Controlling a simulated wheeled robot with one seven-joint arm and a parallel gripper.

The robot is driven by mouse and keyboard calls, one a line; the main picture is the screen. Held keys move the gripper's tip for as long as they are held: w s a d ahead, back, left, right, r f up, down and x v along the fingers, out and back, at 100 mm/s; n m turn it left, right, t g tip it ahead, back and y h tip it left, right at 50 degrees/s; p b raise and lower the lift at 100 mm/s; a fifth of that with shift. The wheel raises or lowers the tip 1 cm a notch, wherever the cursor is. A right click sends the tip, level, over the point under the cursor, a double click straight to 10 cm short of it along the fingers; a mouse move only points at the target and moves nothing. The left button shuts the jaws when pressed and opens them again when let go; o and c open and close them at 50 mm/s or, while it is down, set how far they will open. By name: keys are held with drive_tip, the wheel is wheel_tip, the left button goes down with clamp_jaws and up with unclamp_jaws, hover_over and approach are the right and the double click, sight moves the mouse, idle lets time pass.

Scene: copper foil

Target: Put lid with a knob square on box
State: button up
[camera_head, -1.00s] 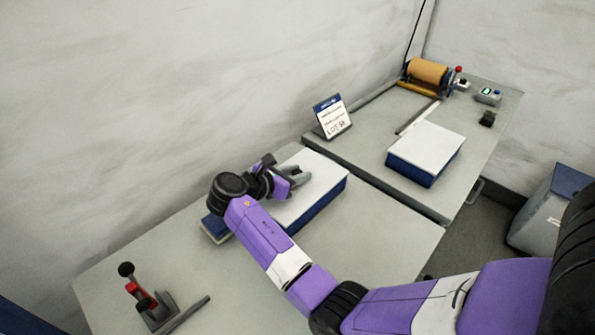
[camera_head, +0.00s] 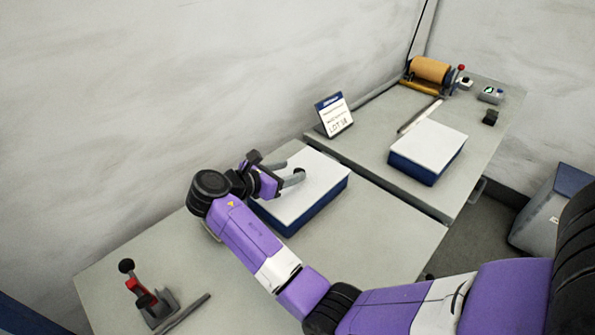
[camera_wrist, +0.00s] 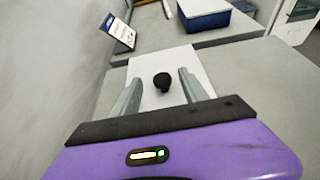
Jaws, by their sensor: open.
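The blue box (camera_head: 318,212) stands on the near table with a white top on it. In the wrist view this top is the white lid (camera_wrist: 190,62) with a black knob (camera_wrist: 162,80). The visible front and right edges of the white top follow the blue sides, with no clear gap. The left end is hidden by my arm, so I cannot tell whether it is square there. My gripper (camera_head: 296,176) is low over the top. Its fingers (camera_wrist: 159,78) are open, one on each side of the knob, apart from it.
A second blue box with a white top (camera_head: 428,155) stands on the far table. A sign (camera_head: 333,115) stands behind the near box. The near table's front right is clear.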

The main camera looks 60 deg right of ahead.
drive_tip(key=v, duration=0.7)
drive_tip(key=shift+a, duration=0.15)
idle(0.3)
